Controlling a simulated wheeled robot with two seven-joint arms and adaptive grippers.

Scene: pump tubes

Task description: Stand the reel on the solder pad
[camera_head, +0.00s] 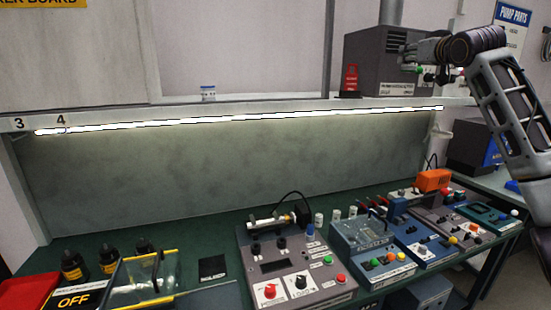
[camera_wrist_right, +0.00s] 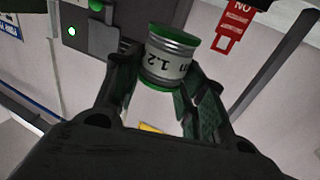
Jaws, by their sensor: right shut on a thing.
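The reel (camera_wrist_right: 168,60) has green rims and a grey and white body with "1.2" printed on it. My right gripper (camera_head: 428,68) is shut on it, with a dark finger on each side in the right wrist view. In the head view the gripper is high at the upper right, in front of the grey box. The small dark square pad (camera_head: 213,268), with faint lettering that may name solder, lies flat on the green bench at lower centre, far below and left of my right gripper. Nothing stands on it. My left gripper is out of view.
A yellow-edged clear case (camera_head: 145,280) and dark bottles (camera_head: 108,258) are left of the pad. A grey control panel (camera_head: 290,272) is close on its right.

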